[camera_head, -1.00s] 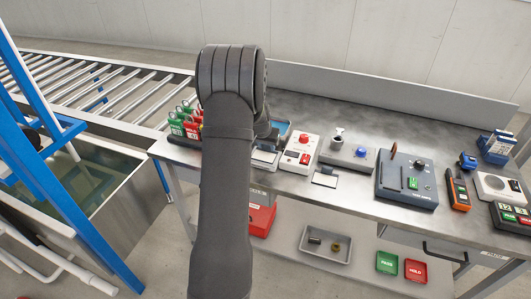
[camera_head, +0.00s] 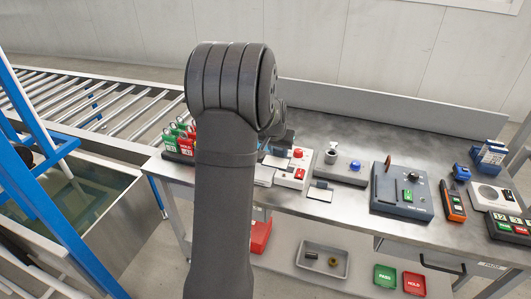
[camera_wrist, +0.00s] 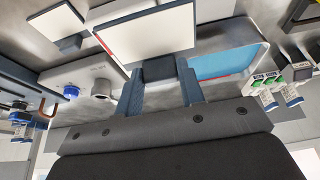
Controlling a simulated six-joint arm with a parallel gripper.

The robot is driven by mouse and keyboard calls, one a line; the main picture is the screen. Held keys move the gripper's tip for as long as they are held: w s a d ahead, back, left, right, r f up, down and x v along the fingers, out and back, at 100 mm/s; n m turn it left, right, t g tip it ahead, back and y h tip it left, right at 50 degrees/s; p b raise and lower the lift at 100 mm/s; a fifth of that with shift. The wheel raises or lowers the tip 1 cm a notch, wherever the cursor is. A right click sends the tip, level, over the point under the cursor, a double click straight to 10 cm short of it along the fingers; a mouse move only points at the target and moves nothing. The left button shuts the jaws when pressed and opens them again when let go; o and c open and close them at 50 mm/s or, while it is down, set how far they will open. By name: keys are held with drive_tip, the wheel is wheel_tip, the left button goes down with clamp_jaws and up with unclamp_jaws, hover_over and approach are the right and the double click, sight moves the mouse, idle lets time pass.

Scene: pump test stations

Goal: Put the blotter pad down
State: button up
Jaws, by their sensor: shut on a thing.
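My gripper is shut on this block. The pad is seen over the metal bench; whether it touches the bench I cannot tell. In the head view my arm hides most of the gripper and pad.
A blue tray (camera_wrist: 225,62) lies right of the pad in the wrist view. A smaller white plate (camera_wrist: 58,22) lies to its left. On the bench (camera_head: 345,225) stand a white box with red buttons (camera_head: 298,152), a grey fixture (camera_head: 340,170) and a dark tester (camera_head: 402,190).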

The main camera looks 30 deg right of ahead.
drive_tip(key=s, duration=0.1)
drive_tip(key=s+d+r, duration=0.2)
drive_tip(key=shift+s+d+r, duration=0.1)
drive_tip(key=shift+s+r, duration=0.15)
drive_tip(key=shift+s, duration=0.15)
drive_tip(key=s+d+f+m, duration=0.1)
drive_tip(key=s+d, duration=0.5)
drive_tip(key=s, duration=0.3)
drive_tip(key=s+d+f+m+g+h, duration=0.1)
drive_tip(key=s+d+m, duration=0.1)
drive_tip(key=s+d, duration=0.55)
drive_tip(key=s+d+f+m, duration=0.1)
drive_tip(key=s+d, duration=0.4)
drive_tip(key=s, duration=0.6)
drive_tip(key=w+f, duration=0.2)
drive_tip(key=w, duration=0.1)
drive_tip(key=w+f, duration=0.2)
drive_tip(key=w, duration=0.2)
drive_tip(key=w+f, duration=0.2)
drive_tip(key=w, duration=0.2)
drive_tip(key=shift+w+f, duration=0.15)
drive_tip(key=shift+f, duration=0.1)
drive_tip(key=shift+m, duration=0.3)
drive_tip(key=shift+w+f, duration=0.1)
drive_tip(key=shift+f, duration=1.95)
drive_tip(key=shift+f+g, duration=0.15)
drive_tip(key=shift+g, duration=0.15)
drive_tip(key=o, duration=1)
drive_tip(key=shift+o, duration=0.2)
